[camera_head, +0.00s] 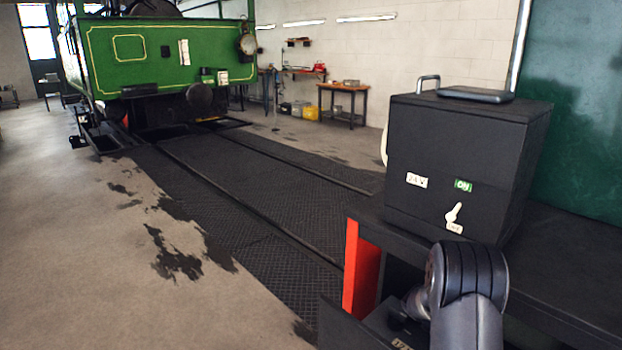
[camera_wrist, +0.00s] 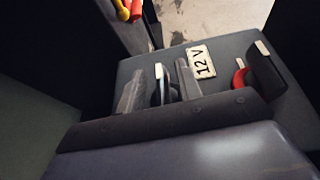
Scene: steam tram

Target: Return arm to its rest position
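My arm (camera_head: 468,285) shows at the lower right of the head view, reaching down beside the bench. My gripper is out of sight there. In the wrist view my gripper (camera_wrist: 158,68) has two grey fingers set apart, pointing at a grey box (camera_wrist: 218,98) with a "12 V" label (camera_wrist: 201,62). A dark piece with a pale tip (camera_wrist: 159,84) shows between the fingers; whether they touch it is unclear. A red ring-like part (camera_wrist: 240,80) and a dark tab with a pale end (camera_wrist: 263,48) are on the box's right.
A black "24 V" cabinet (camera_head: 450,160) with a white lever (camera_head: 453,214) and green sign stands on the dark bench (camera_head: 560,275). A red panel (camera_head: 362,270) marks its edge. Red and yellow handles (camera_wrist: 130,10) show in the wrist view. Open floor and a green tram (camera_head: 150,60) lie left.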

